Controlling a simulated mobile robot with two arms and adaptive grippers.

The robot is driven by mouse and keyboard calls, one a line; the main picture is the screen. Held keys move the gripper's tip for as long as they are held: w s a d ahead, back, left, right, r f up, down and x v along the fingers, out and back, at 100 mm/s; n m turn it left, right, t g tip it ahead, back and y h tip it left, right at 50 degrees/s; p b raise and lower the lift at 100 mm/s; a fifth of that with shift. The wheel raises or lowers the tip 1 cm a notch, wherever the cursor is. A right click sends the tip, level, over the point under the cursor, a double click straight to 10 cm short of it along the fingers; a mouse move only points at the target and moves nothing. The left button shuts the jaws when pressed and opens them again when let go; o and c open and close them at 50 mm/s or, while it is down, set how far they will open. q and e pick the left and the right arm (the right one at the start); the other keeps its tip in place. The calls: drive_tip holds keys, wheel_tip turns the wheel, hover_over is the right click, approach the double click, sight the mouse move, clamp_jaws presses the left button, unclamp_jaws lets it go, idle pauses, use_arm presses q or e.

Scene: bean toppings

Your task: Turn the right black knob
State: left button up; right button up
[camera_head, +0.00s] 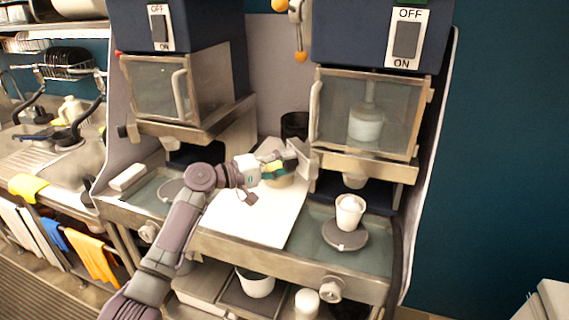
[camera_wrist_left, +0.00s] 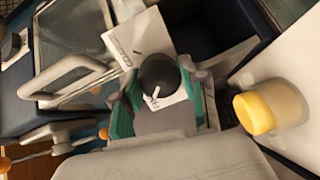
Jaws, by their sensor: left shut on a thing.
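The right black knob (camera_wrist_left: 158,76) has a white pointer mark and sits on the side of the right machine, in front of a pale label plate. My left gripper (camera_wrist_left: 160,98) is closed around it, with teal finger pads on either side. In the head view my left gripper (camera_head: 290,162) reaches from the left to the left side of the right machine (camera_head: 366,115). There the gripper hides the knob. My right gripper is in neither view.
A container with a yellow top (camera_wrist_left: 255,113) stands close to the gripper. A white cup (camera_head: 350,211) stands on a round grey plate (camera_head: 338,236) under the right machine. The left machine (camera_head: 165,85) stands behind my arm. A white board (camera_head: 250,222) lies between the machines.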

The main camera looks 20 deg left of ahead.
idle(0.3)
use_arm(q)
drive_tip(key=o, duration=1.2)
drive_tip(key=shift+a, duration=0.1)
drive_tip(key=shift+c, duration=0.2)
drive_tip(key=v, duration=1.2)
